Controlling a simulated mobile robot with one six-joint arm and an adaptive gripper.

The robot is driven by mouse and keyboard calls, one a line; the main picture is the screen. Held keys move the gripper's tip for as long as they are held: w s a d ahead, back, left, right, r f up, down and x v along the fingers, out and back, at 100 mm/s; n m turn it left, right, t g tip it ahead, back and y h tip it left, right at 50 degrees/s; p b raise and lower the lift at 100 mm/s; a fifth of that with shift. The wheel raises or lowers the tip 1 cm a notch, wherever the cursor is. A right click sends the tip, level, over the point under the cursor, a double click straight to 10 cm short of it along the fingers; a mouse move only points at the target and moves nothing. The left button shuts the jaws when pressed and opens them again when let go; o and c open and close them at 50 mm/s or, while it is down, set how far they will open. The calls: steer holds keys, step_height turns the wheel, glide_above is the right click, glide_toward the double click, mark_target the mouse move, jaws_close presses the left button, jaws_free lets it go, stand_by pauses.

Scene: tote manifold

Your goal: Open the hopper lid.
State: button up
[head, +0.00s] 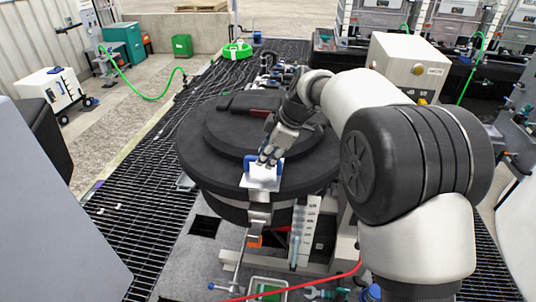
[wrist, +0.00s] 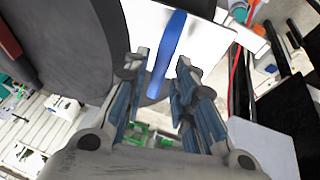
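The hopper lid (head: 225,140) is a round, black, stepped cover, lying closed on the black hopper (head: 230,208). A blue handle (head: 248,166) stands on a white plate (head: 262,177) at the lid's front edge. My gripper (head: 266,160) is over the plate, right by the handle. In the wrist view the blue handle (wrist: 168,50) runs lengthwise ahead of my open fingers (wrist: 156,78), its near end between the fingertips. I cannot tell whether either finger touches it. My arm hides the lid's right part.
A metal latch (head: 259,208) hangs on the hopper's front below the plate. A red hose (head: 310,285) crosses the floor in front. A white control box (head: 408,66) stands behind my arm.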

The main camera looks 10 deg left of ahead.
jaws_close()
steer(key=shift+r, duration=0.1)
stand_by(0.5)
